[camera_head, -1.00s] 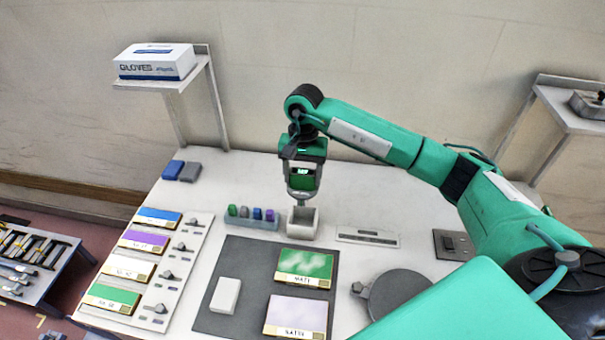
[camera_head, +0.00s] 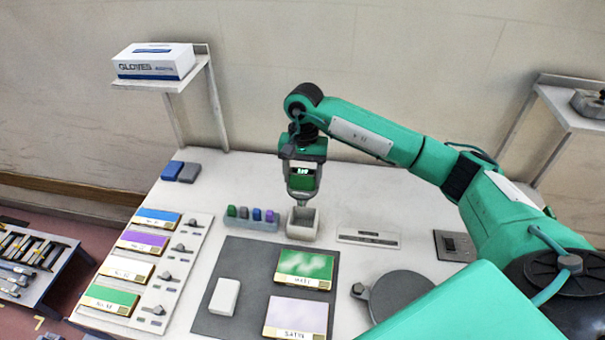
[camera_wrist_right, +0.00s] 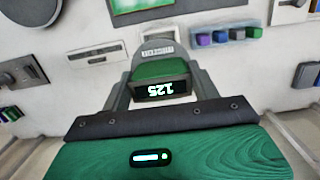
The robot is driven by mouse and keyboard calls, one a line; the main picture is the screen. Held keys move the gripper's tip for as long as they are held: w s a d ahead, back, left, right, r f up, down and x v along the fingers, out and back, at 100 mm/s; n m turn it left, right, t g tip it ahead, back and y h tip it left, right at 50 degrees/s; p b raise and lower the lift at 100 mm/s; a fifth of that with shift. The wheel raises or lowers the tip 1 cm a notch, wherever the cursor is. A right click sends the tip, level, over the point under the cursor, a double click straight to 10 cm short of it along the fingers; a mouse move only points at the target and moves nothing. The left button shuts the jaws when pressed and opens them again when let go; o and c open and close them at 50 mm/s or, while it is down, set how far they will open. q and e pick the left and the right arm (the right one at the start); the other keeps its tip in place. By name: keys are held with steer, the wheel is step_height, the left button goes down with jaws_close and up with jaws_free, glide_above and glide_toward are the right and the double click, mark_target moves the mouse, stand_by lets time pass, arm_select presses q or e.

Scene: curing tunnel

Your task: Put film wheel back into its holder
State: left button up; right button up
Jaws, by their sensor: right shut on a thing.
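The film wheel (camera_head: 302,183) is a grey and green hand-held gauge with a small lit display. My right gripper (camera_head: 303,172) is shut on it and holds it upright, lower end down. I take the pale, open-topped square box (camera_head: 304,232) right below as the holder. The wheel's narrow lower end is at the box mouth; I cannot tell how deep it is or whether it touches. In the right wrist view, the wheel (camera_wrist_right: 162,75) sits between my fingers, its display reading 125 upside down. The holder is mostly hidden there. My left gripper is not in view.
A rack of small coloured blocks (camera_head: 252,217) stands close left of the holder. A flat slotted plate (camera_head: 368,238) lies to its right. A dark mat (camera_head: 241,262) with sample cards is in front, and a round grey disc (camera_head: 400,295) lies front right.

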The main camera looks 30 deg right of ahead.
mark_target(302, 188)
steer(key=shift+f, duration=0.1)
steer(key=shift+f+b, duration=5.55)
steer(key=shift+f, duration=0.2)
steer(key=shift+f, duration=0.1)
steer(key=o, duration=1.5)
steer(key=shift+o, duration=0.2)
steer(key=shift+r+p, duration=1)
steer(key=shift+r, duration=2.55)
